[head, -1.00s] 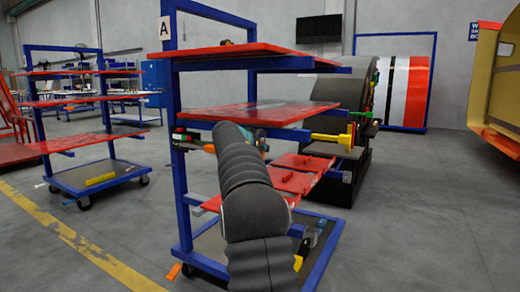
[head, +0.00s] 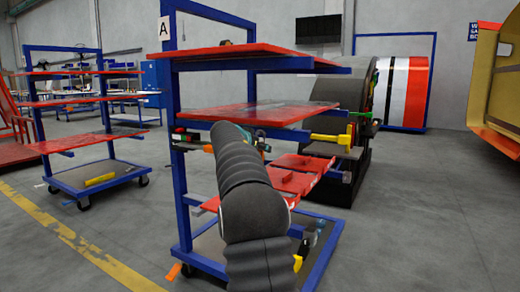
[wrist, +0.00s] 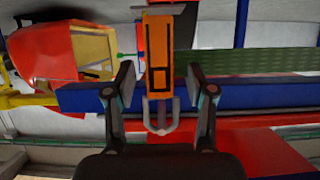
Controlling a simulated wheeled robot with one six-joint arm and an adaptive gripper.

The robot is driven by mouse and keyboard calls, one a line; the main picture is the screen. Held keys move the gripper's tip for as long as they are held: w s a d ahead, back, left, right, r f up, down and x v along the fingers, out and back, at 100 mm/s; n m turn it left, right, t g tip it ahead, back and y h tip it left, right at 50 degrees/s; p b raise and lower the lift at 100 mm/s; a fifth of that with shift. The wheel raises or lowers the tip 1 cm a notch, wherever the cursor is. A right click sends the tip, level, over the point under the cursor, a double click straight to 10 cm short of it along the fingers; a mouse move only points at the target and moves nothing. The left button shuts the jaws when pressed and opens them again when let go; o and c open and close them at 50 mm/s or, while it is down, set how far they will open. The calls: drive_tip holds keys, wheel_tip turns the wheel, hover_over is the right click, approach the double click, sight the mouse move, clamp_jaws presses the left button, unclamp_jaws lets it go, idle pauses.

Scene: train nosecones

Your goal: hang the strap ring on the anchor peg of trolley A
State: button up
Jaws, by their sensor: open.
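Trolley A (head: 184,180) is a blue frame with red shelves and a white label "A" (head: 165,28). In the wrist view, my gripper (wrist: 160,92) is open. An orange strap fitting (wrist: 160,52) with a grey forked or ring-like end (wrist: 160,116) appears between the spread fingers, with a visible gap on each side. I cannot tell how deep it lies between them. A blue beam (wrist: 85,98) of the trolley runs behind it. In the head view my arm covers most of my gripper. I cannot clearly make out the anchor peg.
A second blue-and-red trolley (head: 95,180) stands at the left. A dark curved shell (head: 345,95) stands behind right. Floor at the right is free.

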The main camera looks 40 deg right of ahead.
drive_tip(key=v, duration=1.1)
drive_tip(key=shift+s+a, duration=0.1)
